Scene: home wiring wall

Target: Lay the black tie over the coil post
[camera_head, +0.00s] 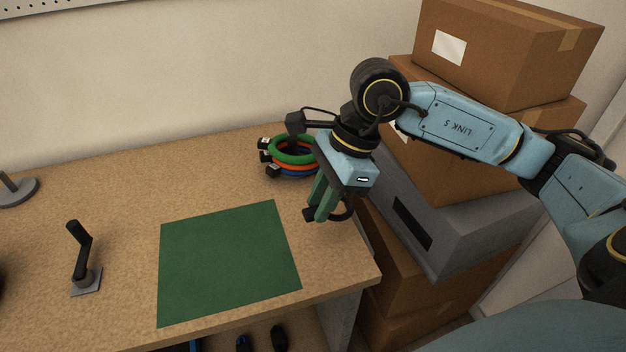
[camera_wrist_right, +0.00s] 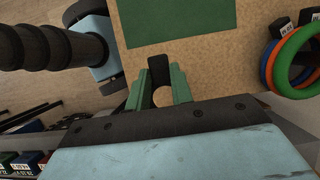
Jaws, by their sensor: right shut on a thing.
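My right gripper (camera_head: 318,214) has green fingers pointing down over the right end of the bench. It is shut on the black tie (camera_head: 348,210), a dark loop with a black block that shows beside the fingertips. In the right wrist view the tie's black block (camera_wrist_right: 158,68) sits between the two green fingers (camera_wrist_right: 160,88). A stack of green, orange and blue rings (camera_head: 293,150) lies on the bench behind the gripper, with a dark upright form inside that may be the coil post (camera_head: 293,144). My left gripper is not in view.
A green mat (camera_head: 228,262) lies bare on the wooden bench (camera_head: 130,190). A black crank-like stand (camera_head: 82,258) is to its left, and a grey round base (camera_head: 17,190) is at the far left. Cardboard boxes (camera_head: 500,50) and a grey case (camera_head: 440,225) stand right of the bench.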

